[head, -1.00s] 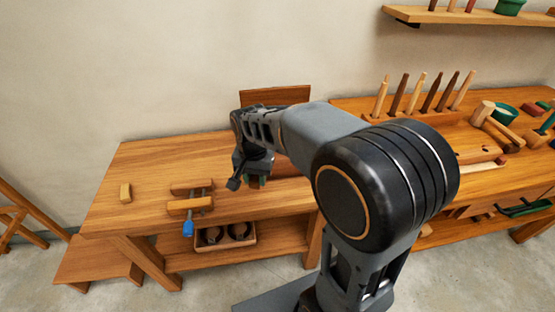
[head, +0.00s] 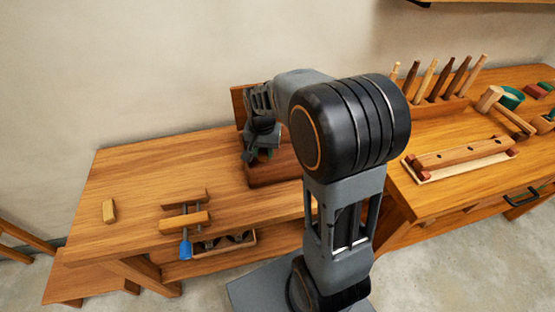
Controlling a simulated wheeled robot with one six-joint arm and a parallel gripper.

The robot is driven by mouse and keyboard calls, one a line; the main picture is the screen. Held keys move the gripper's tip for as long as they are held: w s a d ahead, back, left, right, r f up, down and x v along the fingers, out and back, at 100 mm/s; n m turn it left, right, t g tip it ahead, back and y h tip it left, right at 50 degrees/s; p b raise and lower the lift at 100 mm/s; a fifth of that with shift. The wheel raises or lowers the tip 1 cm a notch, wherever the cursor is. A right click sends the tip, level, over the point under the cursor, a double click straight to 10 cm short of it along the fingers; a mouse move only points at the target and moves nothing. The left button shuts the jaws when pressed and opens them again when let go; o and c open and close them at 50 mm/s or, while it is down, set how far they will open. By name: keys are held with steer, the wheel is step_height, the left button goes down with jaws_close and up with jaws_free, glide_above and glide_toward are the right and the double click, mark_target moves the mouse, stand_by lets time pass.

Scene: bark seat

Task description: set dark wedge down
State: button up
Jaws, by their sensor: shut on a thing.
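My gripper (head: 260,152) is at the left end of my arm, low over a dark red-brown wooden block or box (head: 272,174) on the left bench. Its jaws point down and are shut on the dark wedge, which is mostly hidden by the fingers and wrist. I cannot tell whether the wedge touches the surface below. A pale wooden block (head: 109,211) lies alone near the bench's left end, well apart from my gripper.
The wooden bench (head: 150,165) has free room left of my gripper. A clamp (head: 185,220) with a blue handle sits at its front edge, above a small open box (head: 240,246). An upright board (head: 238,103) stands behind my gripper. The right bench holds upright tools (head: 450,80) and a mallet (head: 500,105).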

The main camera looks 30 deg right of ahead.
glide_above(278, 161)
steer(key=s+a, duration=0.1)
steer(key=s, duration=0.1)
step_height(278, 161, down, 6)
steer(key=shift+a+f, duration=0.1)
steer(key=shift+f+b, duration=0.45)
steer(key=shift+f, duration=1.15)
steer(key=shift+f, duration=0.2)
steer(key=o, duration=0.9)
